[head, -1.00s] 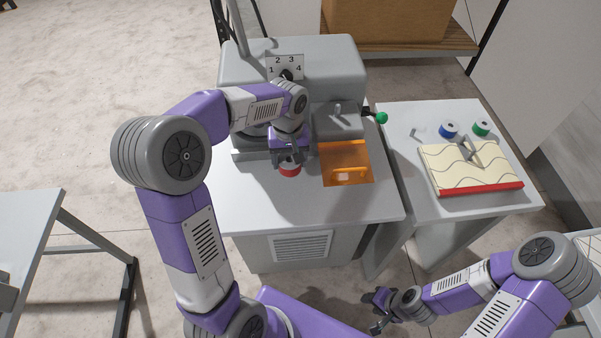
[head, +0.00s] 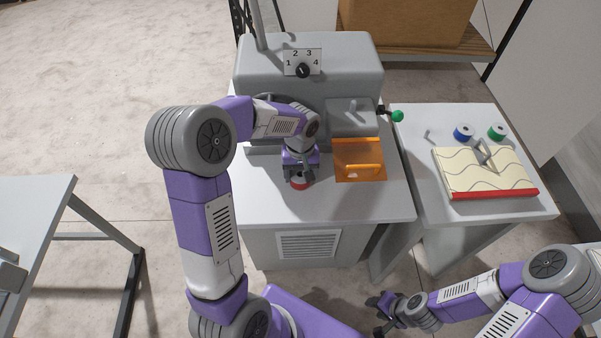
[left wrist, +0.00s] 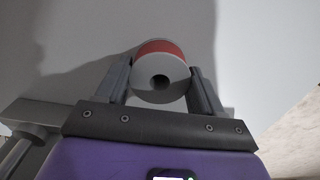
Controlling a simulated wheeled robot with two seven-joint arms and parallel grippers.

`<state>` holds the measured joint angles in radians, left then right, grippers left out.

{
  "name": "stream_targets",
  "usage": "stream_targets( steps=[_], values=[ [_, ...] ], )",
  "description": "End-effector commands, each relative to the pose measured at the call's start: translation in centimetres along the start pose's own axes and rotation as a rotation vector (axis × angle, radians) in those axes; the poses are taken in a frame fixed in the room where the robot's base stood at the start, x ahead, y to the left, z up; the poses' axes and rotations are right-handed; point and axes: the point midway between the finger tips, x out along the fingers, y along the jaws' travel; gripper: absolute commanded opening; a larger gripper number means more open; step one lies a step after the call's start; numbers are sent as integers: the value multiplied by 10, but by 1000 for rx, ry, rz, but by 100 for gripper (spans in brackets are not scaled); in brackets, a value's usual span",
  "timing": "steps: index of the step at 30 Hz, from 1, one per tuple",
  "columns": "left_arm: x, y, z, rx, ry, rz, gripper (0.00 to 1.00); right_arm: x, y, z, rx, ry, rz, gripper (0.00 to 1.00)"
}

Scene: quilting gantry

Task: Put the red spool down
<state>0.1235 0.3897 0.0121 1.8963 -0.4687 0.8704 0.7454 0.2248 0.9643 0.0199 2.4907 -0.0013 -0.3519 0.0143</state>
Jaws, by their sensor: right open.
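The red spool (head: 299,184) is at my left gripper (head: 300,176), low over the white top of the machine table (head: 260,208), left of the orange flap. In the left wrist view the spool (left wrist: 160,72) shows a grey end with a dark hole and a red band. It sits between the two fingers of my left gripper (left wrist: 162,82), which appear closed against its sides. I cannot tell whether the spool touches the table. My right gripper (head: 383,313) is open and empty, low in front of the tables.
The grey machine (head: 310,75) with a numbered dial stands behind. The orange flap (head: 360,160) lies to the right. A side table (head: 480,212) holds a blue spool (head: 463,132), a green spool (head: 497,132) and a quilted pad (head: 475,172). The table's front left is clear.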

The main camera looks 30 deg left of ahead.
Motion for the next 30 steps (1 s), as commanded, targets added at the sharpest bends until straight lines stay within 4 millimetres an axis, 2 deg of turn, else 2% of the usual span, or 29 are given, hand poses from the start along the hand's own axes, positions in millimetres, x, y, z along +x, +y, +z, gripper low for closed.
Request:
stream_targets(
  steps=[1,5,16,20,30],
  values=[
    [1,0,0,0,-1,0,73,0,0,0,0,0,0,42],
    [0,0,0,0,-1,0,93,0,0,0,0,0,0,42],
    [-5,0,0,0,0,0,93,-4,-1,0,0,0,0,42],
    [-24,1,-1,-1,4,2,93,-6,-2,0,0,0,0,42],
    [-97,0,0,0,3,2,93,-16,-6,1,0,0,0,42]
  ],
)
